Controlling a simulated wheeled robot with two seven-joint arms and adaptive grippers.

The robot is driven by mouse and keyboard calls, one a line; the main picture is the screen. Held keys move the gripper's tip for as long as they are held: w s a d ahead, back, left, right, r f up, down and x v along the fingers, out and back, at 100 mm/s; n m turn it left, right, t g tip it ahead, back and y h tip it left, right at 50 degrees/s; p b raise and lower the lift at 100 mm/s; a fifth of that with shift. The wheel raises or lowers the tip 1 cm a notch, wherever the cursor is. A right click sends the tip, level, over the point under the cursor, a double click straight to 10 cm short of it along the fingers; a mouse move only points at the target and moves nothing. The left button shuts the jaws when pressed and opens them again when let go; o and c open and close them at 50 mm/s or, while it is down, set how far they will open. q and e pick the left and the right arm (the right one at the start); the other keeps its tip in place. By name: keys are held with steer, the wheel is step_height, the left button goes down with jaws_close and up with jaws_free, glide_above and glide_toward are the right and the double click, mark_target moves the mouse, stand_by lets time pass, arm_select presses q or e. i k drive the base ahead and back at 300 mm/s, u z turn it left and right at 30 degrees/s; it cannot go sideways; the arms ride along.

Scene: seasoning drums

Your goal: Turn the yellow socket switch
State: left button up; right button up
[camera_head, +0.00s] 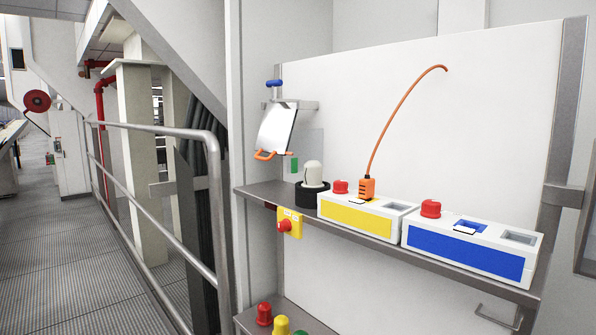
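The yellow socket (356,221) is a white box with a yellow front panel, standing on a grey shelf. Its switch looks like the red knob (340,187) on the left of its top. An orange plug (366,188) stands upright in the socket's top, with an orange cable (397,98) arching up to the white back panel. The angle the red knob is turned to is too small to tell. Neither of my grippers is in view.
A blue-fronted socket (465,256) with its own red knob (430,208) stands to the right. A black-and-white fitting (312,185) stands to the left. A yellow box with a red button (288,225) hangs at the shelf (262,193) edge. A metal railing (170,131) runs at left.

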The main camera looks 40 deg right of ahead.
mark_target(340, 187)
steer(key=i, duration=2.6)
steer(key=z, duration=2.55)
